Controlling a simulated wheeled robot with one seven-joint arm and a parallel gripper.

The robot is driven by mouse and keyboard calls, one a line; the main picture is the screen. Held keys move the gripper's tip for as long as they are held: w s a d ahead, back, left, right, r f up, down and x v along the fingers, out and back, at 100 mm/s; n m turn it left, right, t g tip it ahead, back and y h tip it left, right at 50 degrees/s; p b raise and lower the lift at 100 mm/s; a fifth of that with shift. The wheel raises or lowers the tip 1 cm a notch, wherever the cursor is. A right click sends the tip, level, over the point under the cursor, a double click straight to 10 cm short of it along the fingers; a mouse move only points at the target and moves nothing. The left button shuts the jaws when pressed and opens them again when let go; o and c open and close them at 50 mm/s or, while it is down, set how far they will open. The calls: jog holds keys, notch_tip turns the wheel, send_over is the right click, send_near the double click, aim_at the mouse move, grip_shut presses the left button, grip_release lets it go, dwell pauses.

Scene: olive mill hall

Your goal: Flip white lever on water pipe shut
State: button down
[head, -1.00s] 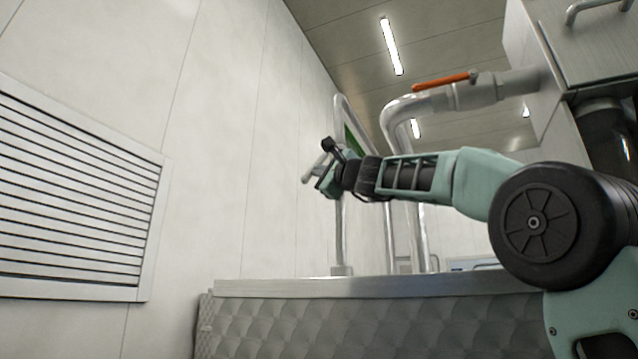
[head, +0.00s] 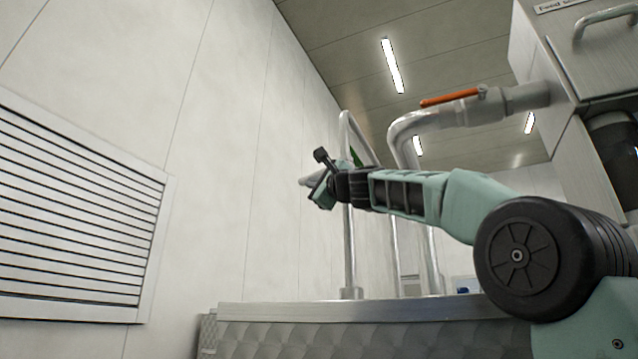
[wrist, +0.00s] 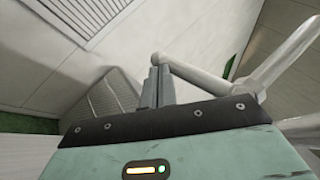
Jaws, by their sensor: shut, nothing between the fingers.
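The white lever (wrist: 200,77) shows in the wrist view as a pale bar running from a rounded end near my fingertips to a joint on a slanting pipe (wrist: 285,50). In the head view only a small pale piece of the lever (head: 307,181) shows beside my gripper, left of the thin upright pipe (head: 348,250). My gripper (wrist: 158,72) is shut and empty. Its fingertips are close to the lever's rounded end; I cannot tell whether they touch. In the head view, my gripper's body (head: 325,190) hides much of the lever.
A thicker pipe with an orange handle (head: 452,99) runs to a grey cabinet (head: 560,60) at the right. A slatted wall vent (head: 80,215) is at the left. A quilted tank with a metal rim (head: 380,309) stands below my arm. A green part shows behind the pipe.

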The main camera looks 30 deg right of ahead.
jog(key=shift+w+a+r+p, duration=0.25)
jog(key=shift+w+r+p, duration=0.1)
jog(key=shift+r+p, duration=0.3)
jog(key=shift+r, duration=0.1)
dwell(0.3)
